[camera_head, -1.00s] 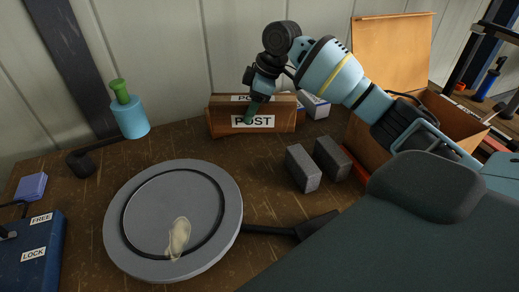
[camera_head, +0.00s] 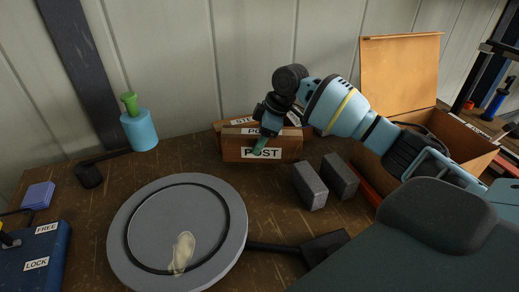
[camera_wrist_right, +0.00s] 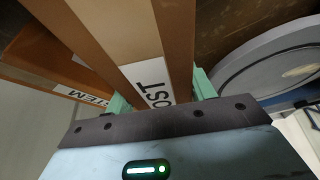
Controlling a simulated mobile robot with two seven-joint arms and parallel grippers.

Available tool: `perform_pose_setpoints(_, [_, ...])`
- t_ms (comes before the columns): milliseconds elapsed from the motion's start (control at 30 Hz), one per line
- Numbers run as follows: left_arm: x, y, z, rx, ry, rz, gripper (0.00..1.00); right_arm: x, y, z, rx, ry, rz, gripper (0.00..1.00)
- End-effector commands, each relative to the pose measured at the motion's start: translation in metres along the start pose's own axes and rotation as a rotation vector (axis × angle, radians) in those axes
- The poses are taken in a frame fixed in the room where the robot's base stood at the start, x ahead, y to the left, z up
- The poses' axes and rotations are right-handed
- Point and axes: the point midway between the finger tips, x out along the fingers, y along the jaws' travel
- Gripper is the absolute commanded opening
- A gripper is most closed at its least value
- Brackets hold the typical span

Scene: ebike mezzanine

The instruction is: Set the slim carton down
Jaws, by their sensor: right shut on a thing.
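The slim carton (camera_head: 235,152) is brown with white POST labels and stands upright at the back of the bench. My right gripper (camera_head: 259,146) reaches down over it from above and is shut on it. In the right wrist view the carton (camera_wrist_right: 176,40) lies between the green fingertips (camera_wrist_right: 162,96). I cannot tell whether its underside touches the bench. A STEM carton (camera_head: 226,125) stands close behind it, partly hidden, and also shows in the right wrist view (camera_wrist_right: 40,55). My left gripper is out of view.
Two dark grey blocks (camera_head: 311,186) stand right of the carton. A round grey turntable (camera_head: 120,235) lies in front. A blue bottle (camera_head: 139,131) stands to the left, and an open brown box (camera_head: 400,75) to the right. Bare bench (camera_head: 185,160) shows left of the carton.

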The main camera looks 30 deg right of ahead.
Motion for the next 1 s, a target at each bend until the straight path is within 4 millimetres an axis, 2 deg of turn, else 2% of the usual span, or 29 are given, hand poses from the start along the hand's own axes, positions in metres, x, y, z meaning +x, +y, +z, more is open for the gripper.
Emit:
perform_pose_setpoints(100, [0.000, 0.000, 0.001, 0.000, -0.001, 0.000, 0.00, 0.019, -0.001, 0.008, 0.001, -0.002, -0.002, 0.17])
perform_pose_setpoints(233, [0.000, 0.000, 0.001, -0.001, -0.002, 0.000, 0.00, 0.032, 0.000, 0.014, 0.002, -0.001, -0.001, 0.17])
perform_pose_setpoints(733, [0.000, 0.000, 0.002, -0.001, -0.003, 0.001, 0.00, 0.039, 0.000, 0.016, 0.000, 0.000, 0.001, 0.17])
perform_pose_setpoints(767, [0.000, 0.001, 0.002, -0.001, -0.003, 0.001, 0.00, 0.040, 0.000, 0.017, 0.000, -0.002, 0.000, 0.58])
perform_pose_setpoints(900, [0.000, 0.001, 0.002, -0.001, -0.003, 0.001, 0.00, 0.040, 0.000, 0.017, 0.000, -0.002, -0.001, 0.76])
perform_pose_setpoints(1000, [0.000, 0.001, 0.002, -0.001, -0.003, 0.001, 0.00, 0.040, -0.001, 0.017, 0.001, -0.002, -0.001, 0.76])
